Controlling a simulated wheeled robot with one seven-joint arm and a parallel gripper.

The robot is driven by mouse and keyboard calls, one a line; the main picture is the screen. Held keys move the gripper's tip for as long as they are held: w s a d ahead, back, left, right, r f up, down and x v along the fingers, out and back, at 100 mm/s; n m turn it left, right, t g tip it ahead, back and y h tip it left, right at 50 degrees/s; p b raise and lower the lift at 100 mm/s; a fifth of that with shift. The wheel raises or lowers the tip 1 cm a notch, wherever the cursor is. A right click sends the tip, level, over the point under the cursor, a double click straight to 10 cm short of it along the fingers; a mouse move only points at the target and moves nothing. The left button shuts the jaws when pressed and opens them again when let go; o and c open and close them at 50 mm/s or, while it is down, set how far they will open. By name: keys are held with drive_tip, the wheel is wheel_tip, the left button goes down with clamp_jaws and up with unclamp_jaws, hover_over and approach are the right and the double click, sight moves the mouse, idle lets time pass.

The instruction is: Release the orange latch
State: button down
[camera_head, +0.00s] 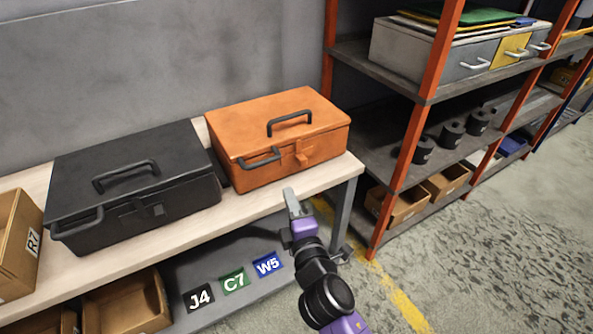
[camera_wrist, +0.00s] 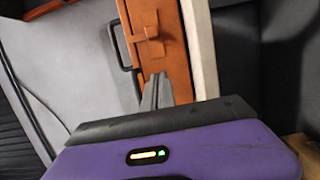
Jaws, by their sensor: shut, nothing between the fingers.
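The orange case (camera_head: 285,130) stands closed on the right part of the workbench, with a dark handle on its lid and another on its front. Its orange latch (camera_head: 302,156) is on the front face, right of the front handle. My gripper (camera_head: 289,194) is shut and empty, below and in front of the latch, apart from it in the head view. In the wrist view the latch (camera_wrist: 152,32) shows ahead of the closed fingers (camera_wrist: 155,82), on the orange front (camera_wrist: 172,68). Whether the fingertips touch the case cannot be told there.
A black case (camera_head: 130,178) stands left of the orange one on the workbench (camera_head: 250,205). A cardboard box (camera_head: 18,240) sits at the far left. An orange-post shelf rack (camera_head: 410,120) rises at the right. Open floor (camera_head: 450,240) lies at right.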

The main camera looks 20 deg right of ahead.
sight(301, 160)
drive_tip(key=w, duration=0.6)
drive_tip(key=shift+w+d+r, duration=0.1)
drive_tip(key=shift+w+d, duration=0.15)
drive_tip(key=shift+w, duration=0.15)
drive_tip(key=d+p, duration=0.1)
drive_tip(key=w+d+p, duration=0.1)
drive_tip(key=d, duration=0.1)
drive_tip(key=shift+w+r, duration=0.1)
drive_tip(key=shift+w+d+f, duration=0.1)
drive_tip(key=shift+d+f, duration=0.1)
drive_tip(key=shift+d, duration=0.35)
